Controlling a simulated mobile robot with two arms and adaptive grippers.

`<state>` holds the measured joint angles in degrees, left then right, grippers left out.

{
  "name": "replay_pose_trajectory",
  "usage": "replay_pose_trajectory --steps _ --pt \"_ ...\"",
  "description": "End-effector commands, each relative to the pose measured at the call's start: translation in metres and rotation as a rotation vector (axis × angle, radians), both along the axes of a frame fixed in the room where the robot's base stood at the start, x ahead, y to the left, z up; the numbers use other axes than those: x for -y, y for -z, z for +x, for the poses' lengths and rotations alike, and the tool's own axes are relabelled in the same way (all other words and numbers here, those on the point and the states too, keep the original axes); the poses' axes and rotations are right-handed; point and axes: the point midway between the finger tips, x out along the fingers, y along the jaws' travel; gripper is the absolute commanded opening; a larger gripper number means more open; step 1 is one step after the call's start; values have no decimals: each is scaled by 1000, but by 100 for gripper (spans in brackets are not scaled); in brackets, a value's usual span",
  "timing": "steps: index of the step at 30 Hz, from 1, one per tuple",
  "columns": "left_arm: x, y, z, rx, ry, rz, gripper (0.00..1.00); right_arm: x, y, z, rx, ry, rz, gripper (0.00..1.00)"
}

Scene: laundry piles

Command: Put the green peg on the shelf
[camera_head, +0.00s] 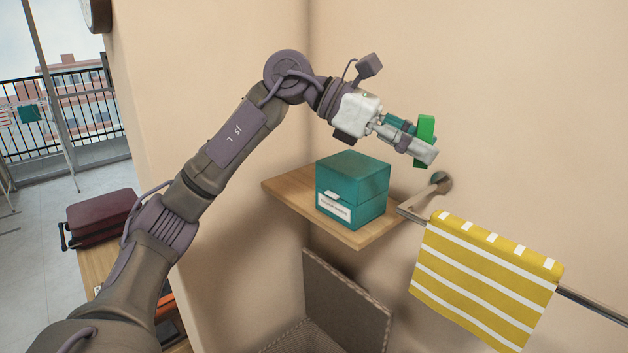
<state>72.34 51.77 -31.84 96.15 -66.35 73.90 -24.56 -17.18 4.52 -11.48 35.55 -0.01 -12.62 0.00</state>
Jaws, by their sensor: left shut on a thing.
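The green peg (426,129) is a small bright green piece held in my left gripper (424,143). My left gripper is shut on it, and the fingers cover part of it. The peg is up in the air, above and to the right of the teal box. The wooden shelf (284,199) is fixed in the wall corner below the gripper. My right gripper is not in view.
A teal box (345,190) with a white label takes up much of the shelf. Bare wood shows at the shelf's left end and front edge. A metal rail (592,304) with a yellow striped towel (485,280) is to the right. A woven basket (345,300) stands below.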

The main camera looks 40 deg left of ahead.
Motion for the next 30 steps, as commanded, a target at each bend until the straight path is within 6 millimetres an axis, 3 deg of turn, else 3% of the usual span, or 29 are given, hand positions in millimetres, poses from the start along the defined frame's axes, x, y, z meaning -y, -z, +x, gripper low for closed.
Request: replay_pose_trajectory --steps 3,9,15,18,24,30 --pt "-48 15 39 -6 -209 1 21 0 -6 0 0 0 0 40" --pt "-135 40 86 -6 -532 0 21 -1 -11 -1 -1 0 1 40" --pt "-221 61 108 -5 -800 0 21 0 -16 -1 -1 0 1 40" --pt "-254 68 112 -4 -896 -1 21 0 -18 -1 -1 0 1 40" --pt "-289 76 113 -4 -997 -2 21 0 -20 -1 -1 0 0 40" --pt "-293 108 113 -9 -1009 1 21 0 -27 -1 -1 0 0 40"
